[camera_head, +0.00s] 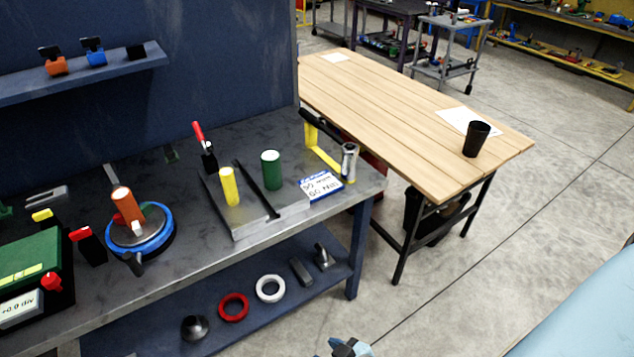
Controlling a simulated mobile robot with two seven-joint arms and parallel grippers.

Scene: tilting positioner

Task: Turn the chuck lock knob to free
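The positioner (158,243) is a round blue-rimmed table with a grey disc on the bench at left. An orange-brown cylinder (124,206) stands tilted on the disc, with a small pale block against its foot. A dark knob-like part (134,263) sticks out at the front of the blue rim; I cannot tell if it is the chuck lock knob or how it is set. A small blue and dark part (350,347) at the bottom edge looks like the tip of my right gripper, mostly cut off, well away from the positioner. My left gripper is not in view.
A green box (30,268) with a red knob (52,282) and a red-topped black block (88,245) stand left of the positioner. A grey plate (245,226) with yellow and green cylinders lies to the right. A wooden table (400,110) stands beyond.

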